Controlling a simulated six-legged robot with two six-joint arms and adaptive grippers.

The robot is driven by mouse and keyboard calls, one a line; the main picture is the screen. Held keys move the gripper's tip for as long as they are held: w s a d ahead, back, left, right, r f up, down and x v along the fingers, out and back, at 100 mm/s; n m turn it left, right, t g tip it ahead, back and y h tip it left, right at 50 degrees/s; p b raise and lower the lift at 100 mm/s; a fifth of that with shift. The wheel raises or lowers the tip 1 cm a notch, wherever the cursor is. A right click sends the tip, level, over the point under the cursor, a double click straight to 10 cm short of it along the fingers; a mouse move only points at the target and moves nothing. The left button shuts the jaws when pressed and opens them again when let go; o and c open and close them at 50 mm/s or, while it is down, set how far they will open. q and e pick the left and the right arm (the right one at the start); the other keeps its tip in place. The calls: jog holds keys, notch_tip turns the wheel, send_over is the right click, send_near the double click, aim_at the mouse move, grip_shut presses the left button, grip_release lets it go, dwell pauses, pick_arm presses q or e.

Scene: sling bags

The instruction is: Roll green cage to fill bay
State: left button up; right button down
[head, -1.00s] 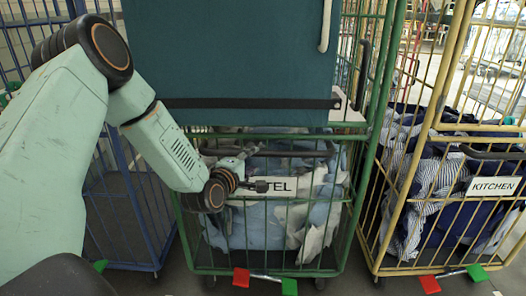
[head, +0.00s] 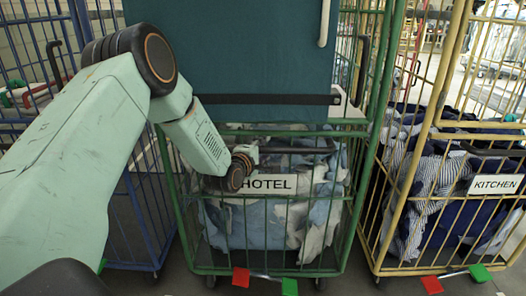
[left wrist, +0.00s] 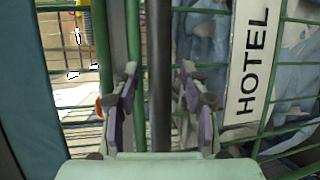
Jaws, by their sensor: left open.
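The green cage (head: 345,222) stands upright in the middle of the head view, with blue and white laundry (head: 262,222) inside and a HOTEL sign (head: 270,184) on its front. A dark horizontal handle bar (head: 305,152) crosses its front above the sign. My left gripper (left wrist: 160,105) is open at this front. In the left wrist view the dark bar (left wrist: 160,50) runs between its fingers; I cannot tell how deep it sits. The sign (left wrist: 250,62) is right of the fingers there. My right gripper is not in view.
A yellow cage (head: 436,115) with a KITCHEN sign (head: 495,184) stands close on the right. A blue cage (head: 160,235) stands on the left. A teal panel (head: 235,50) covers the green cage's upper front. Red (head: 241,277) and green (head: 289,287) pedals sit at its base.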

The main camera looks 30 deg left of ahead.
pick_arm(q)
jog(key=shift+a+f, duration=0.1)
jog(key=shift+c, duration=0.5)
jog(key=c, duration=0.4)
grip_shut()
